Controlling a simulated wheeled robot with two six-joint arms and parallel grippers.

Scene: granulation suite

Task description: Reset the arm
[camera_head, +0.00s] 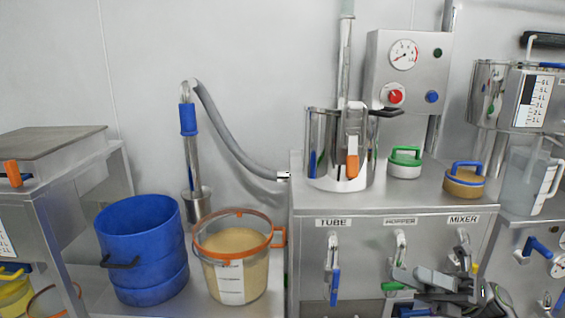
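My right gripper (412,280) comes in from the lower right, in front of the steel cabinet below the HOPPER and MIXER labels. Its grey fingers point left and look apart, with nothing seen between them. It is close to the green handle (396,286) of the hopper valve; I cannot tell whether they touch. The arm hides part of the cabinet front and the lower end of the mixer valve (462,243). My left gripper is not in view.
The tube valve's blue handle (335,288) hangs down to the left. A steel pot (325,150), a green-lidded jar (404,164) and a blue-lidded jar (464,182) stand on the cabinet top (400,203). A blue bucket (142,250) and an orange-rimmed tub (233,277) stand left.

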